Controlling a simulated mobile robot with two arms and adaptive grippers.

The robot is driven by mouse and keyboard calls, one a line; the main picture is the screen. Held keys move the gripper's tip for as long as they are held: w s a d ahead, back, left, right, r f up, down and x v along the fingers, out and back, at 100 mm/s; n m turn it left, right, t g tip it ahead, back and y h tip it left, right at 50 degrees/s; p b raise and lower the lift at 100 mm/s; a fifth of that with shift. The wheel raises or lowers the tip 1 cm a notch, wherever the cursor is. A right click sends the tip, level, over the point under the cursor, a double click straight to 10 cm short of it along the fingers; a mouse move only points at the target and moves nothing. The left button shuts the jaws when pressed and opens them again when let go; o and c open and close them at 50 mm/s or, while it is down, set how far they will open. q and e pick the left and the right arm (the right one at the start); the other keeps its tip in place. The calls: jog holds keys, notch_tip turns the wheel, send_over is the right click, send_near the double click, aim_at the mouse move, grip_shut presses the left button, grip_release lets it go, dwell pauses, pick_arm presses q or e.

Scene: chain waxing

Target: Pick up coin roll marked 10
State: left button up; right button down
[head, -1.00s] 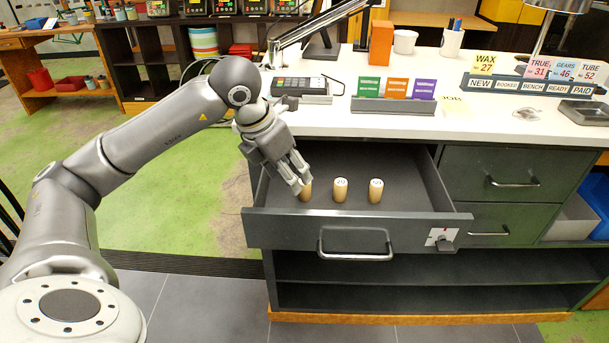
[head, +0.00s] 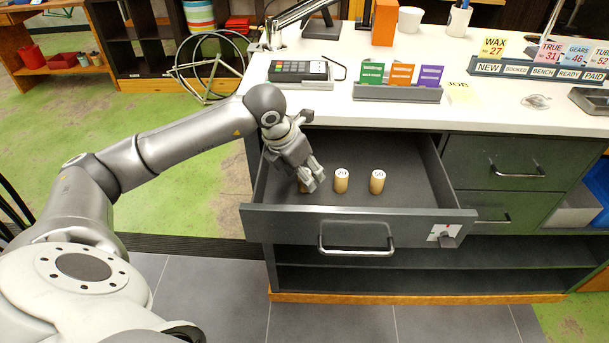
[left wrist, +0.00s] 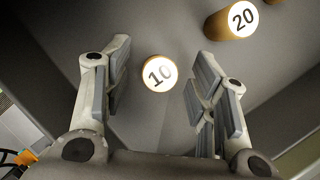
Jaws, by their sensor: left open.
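The coin roll marked 10 (left wrist: 158,73) stands upright in the open drawer, its numbered white end facing up. In the left wrist view it lies between the two spread fingers of my left gripper (left wrist: 159,85), with a gap on both sides. In the head view my left gripper (head: 313,181) reaches down into the drawer and hides most of this leftmost roll. The coin roll marked 20 (left wrist: 231,20) stands to its right; in the head view it is the middle roll (head: 341,183). A third roll (head: 377,183) stands farther right. My right gripper is not in view.
The open drawer (head: 345,226) has a raised front wall with a handle and side walls around the rolls. The white counter (head: 420,112) overhangs behind it, with a card terminal (head: 298,70) and a card holder (head: 397,92). The drawer floor right of the rolls is clear.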

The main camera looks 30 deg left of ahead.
pick_arm(q)
jog(key=shift+x, duration=0.75)
jog(key=c, duration=1.1)
jog(key=shift+r, duration=0.1)
grip_shut()
